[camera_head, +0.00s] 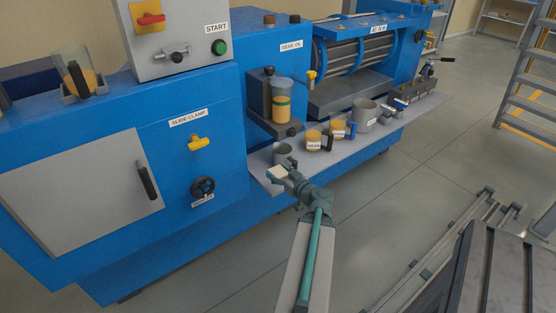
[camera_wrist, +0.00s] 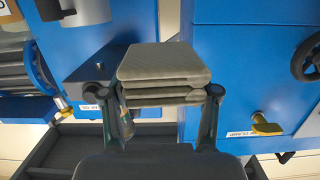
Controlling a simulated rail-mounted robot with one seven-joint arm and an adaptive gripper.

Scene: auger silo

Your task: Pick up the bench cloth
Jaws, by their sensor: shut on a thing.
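The bench cloth (camera_head: 277,173) is a small pale folded pad at the tip of my gripper (camera_head: 288,174) in the head view. In the wrist view the cloth (camera_wrist: 164,65) is grey-beige, folded in several flat layers, and lies between the two fingers of my gripper (camera_wrist: 158,97). My gripper is shut on it. In the head view the cloth is over or at the near left part of the grey shelf (camera_head: 262,182); I cannot tell whether it touches the shelf.
A grey cup (camera_head: 283,153) stands close behind the gripper. Yellow-filled jars (camera_head: 313,139), a larger grey pot (camera_head: 365,116) and a dark block (camera_head: 403,101) stand further right along the shelf. The blue machine (camera_head: 230,95) rises behind. Dark slatted structure (camera_head: 490,265) is at lower right.

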